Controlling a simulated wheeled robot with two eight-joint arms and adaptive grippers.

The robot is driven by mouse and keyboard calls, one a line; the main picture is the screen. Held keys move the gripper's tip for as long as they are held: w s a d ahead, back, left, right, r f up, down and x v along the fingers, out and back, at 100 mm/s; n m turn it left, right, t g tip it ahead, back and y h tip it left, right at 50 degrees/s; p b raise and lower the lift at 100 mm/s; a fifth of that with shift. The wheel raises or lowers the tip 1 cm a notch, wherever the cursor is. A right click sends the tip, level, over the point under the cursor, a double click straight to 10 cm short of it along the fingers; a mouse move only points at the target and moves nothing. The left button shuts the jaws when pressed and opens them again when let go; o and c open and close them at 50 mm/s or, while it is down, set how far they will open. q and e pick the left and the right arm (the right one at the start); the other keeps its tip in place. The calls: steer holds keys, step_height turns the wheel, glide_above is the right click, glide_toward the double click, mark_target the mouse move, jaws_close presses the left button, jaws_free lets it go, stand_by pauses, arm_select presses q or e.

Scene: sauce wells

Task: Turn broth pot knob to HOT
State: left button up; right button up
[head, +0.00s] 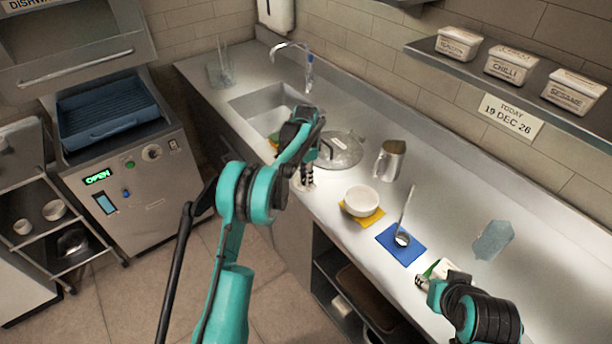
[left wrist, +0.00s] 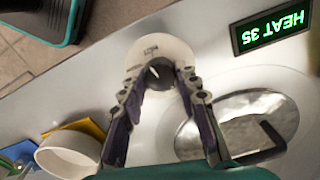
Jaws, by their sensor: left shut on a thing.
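The broth pot knob (left wrist: 160,74) is dark and round, on a white dial plate (left wrist: 178,48) in the left wrist view. A pale mark on the knob faces up and slightly left, toward small lettering I cannot read surely. My left gripper (left wrist: 158,82) is shut on the knob, one finger on each side. In the head view my left gripper (head: 306,180) hides most of the dial plate. The lidded broth pot (head: 342,150) is set in the counter beside it. A green display (left wrist: 270,31) reads HEAT 35, upside down. My right gripper (head: 430,282) is at lower right; its jaws are unclear.
A white bowl (head: 361,200) rests on a yellow mat (head: 376,217). A ladle (head: 404,232) lies on a blue mat (head: 390,238). A metal jug (head: 389,160) stands behind them. A small white and green thing (head: 441,267) is by my right gripper. A sink (head: 262,112) lies farther back.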

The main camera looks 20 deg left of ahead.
arm_select(q)
steer(key=shift+m, duration=1.1)
steer(key=o, duration=1.2)
steer(key=shift+c, duration=0.2)
step_height(320, 180, up, 12)
steer(key=shift+r, duration=0.1)
